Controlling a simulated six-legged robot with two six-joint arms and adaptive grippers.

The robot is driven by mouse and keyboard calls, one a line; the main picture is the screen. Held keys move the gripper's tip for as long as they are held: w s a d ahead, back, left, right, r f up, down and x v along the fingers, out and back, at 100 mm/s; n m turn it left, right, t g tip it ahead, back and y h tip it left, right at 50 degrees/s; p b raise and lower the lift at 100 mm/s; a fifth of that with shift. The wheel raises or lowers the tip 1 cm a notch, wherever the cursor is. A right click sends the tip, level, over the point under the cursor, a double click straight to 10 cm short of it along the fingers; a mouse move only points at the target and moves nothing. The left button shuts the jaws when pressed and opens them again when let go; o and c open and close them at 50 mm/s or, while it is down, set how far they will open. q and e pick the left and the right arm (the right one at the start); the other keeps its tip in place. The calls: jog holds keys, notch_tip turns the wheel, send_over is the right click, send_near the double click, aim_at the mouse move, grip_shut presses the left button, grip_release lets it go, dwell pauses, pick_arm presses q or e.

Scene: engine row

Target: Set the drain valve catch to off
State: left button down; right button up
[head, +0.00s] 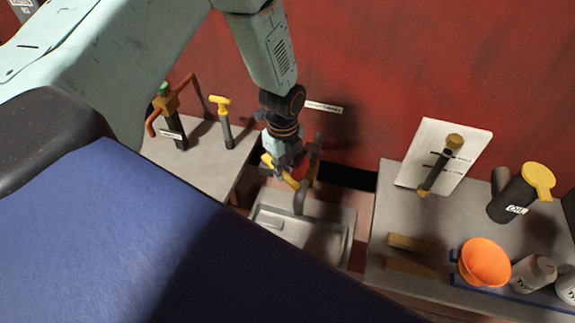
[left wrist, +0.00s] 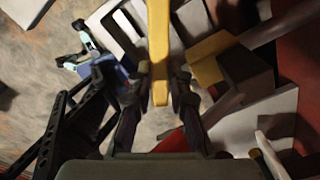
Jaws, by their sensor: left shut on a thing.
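My left gripper (head: 284,172) reaches down to the valve above the grey sink (head: 348,240). It is shut on a yellow lever (head: 292,182), most likely the drain valve catch. In the left wrist view the yellow lever (left wrist: 159,45) runs upright between the two dark fingers (left wrist: 160,88). A grey spout (head: 300,197) curves down over the sink just below the gripper. The valve body is mostly hidden behind the gripper. A small white label (head: 324,107) is on the red wall above; I cannot read it. My right gripper is not in view.
Left of the sink, a yellow T-handle (head: 221,104) and an orange-handled pump (head: 170,105) stand on a grey counter. On the right counter are a white panel with a lever (head: 425,140), an oil can (head: 508,205), an orange bowl (head: 484,262) and white bottles (head: 533,273).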

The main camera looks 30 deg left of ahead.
pick_arm(q)
jog(key=s+a+m+p, duration=0.1)
jog(key=s+a+m, duration=0.3)
jog(key=m, duration=0.7)
jog(key=shift+s+a+r+m, duration=0.15)
jog(key=shift+a+m, duration=0.25)
jog(key=shift+a, duration=0.1)
jog(key=c, duration=1.7)
grip_release()
jog(key=o, duration=0.5)
jog(key=shift+s, duration=0.2)
notch_tip(320, 180, up, 12)
jog(key=shift+f, duration=0.1)
